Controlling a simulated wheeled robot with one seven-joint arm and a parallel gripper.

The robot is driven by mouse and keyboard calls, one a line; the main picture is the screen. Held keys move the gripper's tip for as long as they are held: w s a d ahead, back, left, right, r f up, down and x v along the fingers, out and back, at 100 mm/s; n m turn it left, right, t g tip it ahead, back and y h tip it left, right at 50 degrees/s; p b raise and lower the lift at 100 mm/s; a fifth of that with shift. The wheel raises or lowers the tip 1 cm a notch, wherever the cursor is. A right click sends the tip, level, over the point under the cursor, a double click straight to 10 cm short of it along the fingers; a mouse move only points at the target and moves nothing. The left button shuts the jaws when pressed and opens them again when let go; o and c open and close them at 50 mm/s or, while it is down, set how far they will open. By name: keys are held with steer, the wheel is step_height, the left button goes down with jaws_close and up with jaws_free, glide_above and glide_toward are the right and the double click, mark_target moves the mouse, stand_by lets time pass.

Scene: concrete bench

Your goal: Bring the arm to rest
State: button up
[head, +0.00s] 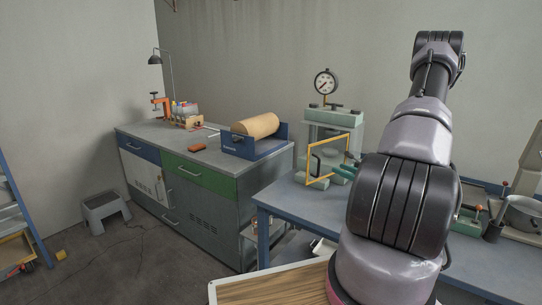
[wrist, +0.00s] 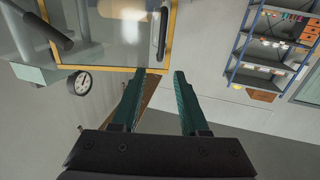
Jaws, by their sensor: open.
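My arm rises on the right of the head view, and only the teal fingers of my gripper (head: 344,171) show there, partly hidden behind the arm. In the wrist view the two fingers of my gripper (wrist: 159,74) stand apart with nothing between them. A yellow-framed clear panel (head: 311,165) with a black handle (head: 317,163) stands at the front of a pale green press; the fingertips appear close to its edge. In the wrist view the panel's yellow frame (wrist: 172,38) and black handle (wrist: 161,33) lie just beyond the fingertips. I cannot tell whether they touch.
The press (head: 340,117) carries a round gauge (head: 326,83) and stands on a blue bench (head: 277,198). Left are a cabinet (head: 201,178) with a wooden roller (head: 255,126), and a grey step stool (head: 104,207). A wooden-topped surface (head: 270,288) is in front. Shelves (wrist: 270,45) show in the wrist view.

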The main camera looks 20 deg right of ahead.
steer(key=w+d+r+m+g+h, duration=0.1)
steer(key=w+r+m+g+h, duration=0.1)
steer(key=w+r+h, duration=0.45)
steer(key=w+d+r+m+g+h, duration=0.1)
steer(key=w+r+h, duration=0.15)
steer(key=r, duration=0.65)
steer(key=s+a+r+m+g+h, duration=0.1)
steer(key=s+a+r+m, duration=0.15)
steer(key=r, duration=0.25)
steer(key=s+a+r+m+g, duration=0.1)
steer(key=s+a+r+g, duration=0.1)
steer(key=s+a+r, duration=0.3)
steer(key=s+a+r+m+g+y, duration=0.1)
steer(key=s+a+r+y, duration=0.1)
steer(key=s+a, duration=0.7)
steer(key=s+a+r+m+g+y, duration=0.1)
steer(key=s+a+r, duration=0.3)
steer(key=s+a, duration=0.4)
steer(key=s+g+y, duration=0.1)
steer(key=s, duration=0.2)
steer(key=shift+s+a+r+m+y, duration=0.2)
steer(key=shift+s+a+m+y, duration=0.05)
steer(key=shift+a+m+y, duration=0.15)
